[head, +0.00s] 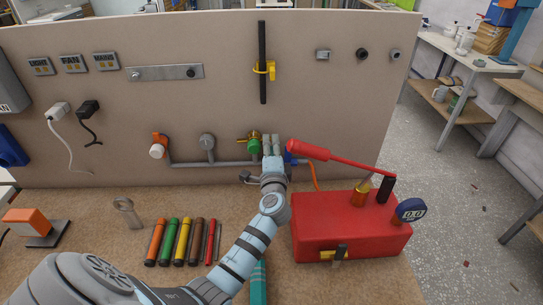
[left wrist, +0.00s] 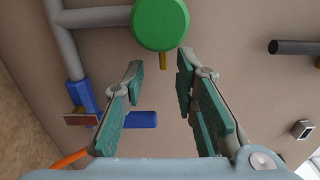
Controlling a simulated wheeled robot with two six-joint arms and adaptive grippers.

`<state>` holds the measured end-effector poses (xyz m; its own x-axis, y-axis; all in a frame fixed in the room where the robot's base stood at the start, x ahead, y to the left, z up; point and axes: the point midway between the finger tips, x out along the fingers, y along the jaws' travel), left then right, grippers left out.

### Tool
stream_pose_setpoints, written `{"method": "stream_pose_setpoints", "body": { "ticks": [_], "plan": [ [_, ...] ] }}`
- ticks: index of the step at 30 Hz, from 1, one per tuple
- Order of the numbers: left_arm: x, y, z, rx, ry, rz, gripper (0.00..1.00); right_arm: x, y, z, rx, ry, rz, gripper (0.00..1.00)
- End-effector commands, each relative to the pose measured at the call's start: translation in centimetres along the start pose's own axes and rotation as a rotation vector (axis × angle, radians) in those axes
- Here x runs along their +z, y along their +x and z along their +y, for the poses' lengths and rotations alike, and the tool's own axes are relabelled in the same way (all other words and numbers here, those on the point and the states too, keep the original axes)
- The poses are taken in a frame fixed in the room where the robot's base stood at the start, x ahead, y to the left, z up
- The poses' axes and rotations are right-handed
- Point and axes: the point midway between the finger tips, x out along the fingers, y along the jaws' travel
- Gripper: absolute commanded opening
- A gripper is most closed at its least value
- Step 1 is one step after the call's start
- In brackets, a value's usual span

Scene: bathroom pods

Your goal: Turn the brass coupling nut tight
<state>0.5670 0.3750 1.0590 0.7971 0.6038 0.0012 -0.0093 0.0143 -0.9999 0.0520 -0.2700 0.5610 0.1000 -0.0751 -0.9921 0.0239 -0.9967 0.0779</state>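On the wall panel's pipe, a green round fitting (head: 254,146) has brass parts (head: 243,140) beside it. I take the brass to be the coupling nut, but it is small and partly unclear. In the left wrist view the green round face (left wrist: 160,24) is at the top, with a short brass piece (left wrist: 163,61) sticking out below it. My left gripper (head: 272,142) is just right of the green fitting in the head view. In the left wrist view its fingers (left wrist: 159,68) are apart, with nothing held; the brass piece shows between the tips. My right gripper is out of view.
A red pump box (head: 345,228) with a long red handle (head: 308,150) stands right of my arm. A blue valve (left wrist: 82,97) is close to my left gripper. Several coloured tubes (head: 183,242) and a grey ring-topped part (head: 127,212) lie on the bench to the left.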

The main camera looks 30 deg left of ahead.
Motion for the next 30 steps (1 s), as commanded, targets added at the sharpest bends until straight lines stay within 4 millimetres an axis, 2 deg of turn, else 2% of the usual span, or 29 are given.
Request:
{"method": "stream_pose_setpoints", "body": {
  "ticks": [6,9,12,16,30],
  "plan": [
    [0.1,-6.0,0.2,0.006,-0.005,0.0,0.27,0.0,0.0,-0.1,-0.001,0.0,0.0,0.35],
    [0.1,-8.3,0.2,0.006,-0.003,-0.002,0.27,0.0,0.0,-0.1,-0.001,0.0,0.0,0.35],
    [0.1,-9.8,0.1,0.004,-0.004,-0.002,0.27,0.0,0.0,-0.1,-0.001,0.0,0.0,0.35],
    [0.1,-10.3,0.1,0.002,-0.001,-0.003,0.27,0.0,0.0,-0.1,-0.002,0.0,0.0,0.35],
    [0.1,-10.3,0.1,0.002,-0.001,-0.003,0.27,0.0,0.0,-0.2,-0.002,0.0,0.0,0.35]
  ]
}}
